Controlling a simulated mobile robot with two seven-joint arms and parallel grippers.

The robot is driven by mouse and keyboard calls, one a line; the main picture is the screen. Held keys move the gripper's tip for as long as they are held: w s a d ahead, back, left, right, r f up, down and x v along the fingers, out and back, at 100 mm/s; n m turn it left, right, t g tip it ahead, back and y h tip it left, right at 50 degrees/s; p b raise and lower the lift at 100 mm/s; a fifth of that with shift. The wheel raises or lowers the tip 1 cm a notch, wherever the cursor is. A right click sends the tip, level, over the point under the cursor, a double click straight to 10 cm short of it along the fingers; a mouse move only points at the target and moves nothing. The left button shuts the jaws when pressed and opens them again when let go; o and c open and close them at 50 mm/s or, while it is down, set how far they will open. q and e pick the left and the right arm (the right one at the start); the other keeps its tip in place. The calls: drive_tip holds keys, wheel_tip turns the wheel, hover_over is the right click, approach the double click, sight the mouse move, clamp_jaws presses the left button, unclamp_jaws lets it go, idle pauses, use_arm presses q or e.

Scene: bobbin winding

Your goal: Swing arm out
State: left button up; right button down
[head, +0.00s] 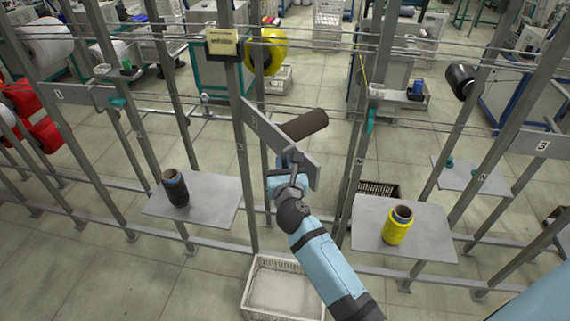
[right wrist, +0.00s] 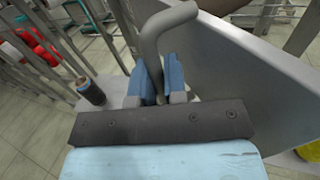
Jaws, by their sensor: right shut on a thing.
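The swing arm is a grey flat plate (head: 262,125) at the middle rack post, angled down toward the right; it also fills the right side of the right wrist view (right wrist: 235,75). A dark brown cylinder (head: 305,124) sticks out behind it. A bent grey rod handle (right wrist: 165,25) stands off the plate. My right gripper (head: 287,165) is at the plate's lower end. Its blue fingers (right wrist: 160,82) are closed around the handle's straight part. The fingertips are partly hidden in the head view. My left gripper is not in view.
A shelf (head: 222,192) at left bears a dark bobbin (head: 175,188). A shelf (head: 440,222) at right bears a yellow bobbin (head: 397,226). A white crate (head: 256,303) stands on the floor below. Rack posts (head: 358,130) stand on both sides of the plate.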

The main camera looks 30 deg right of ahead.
drive_tip(key=shift+a, duration=0.3)
drive_tip(key=c, duration=1.5)
unclamp_jaws()
drive_tip(key=shift+o, duration=0.2)
drive_tip(key=shift+r, duration=0.1)
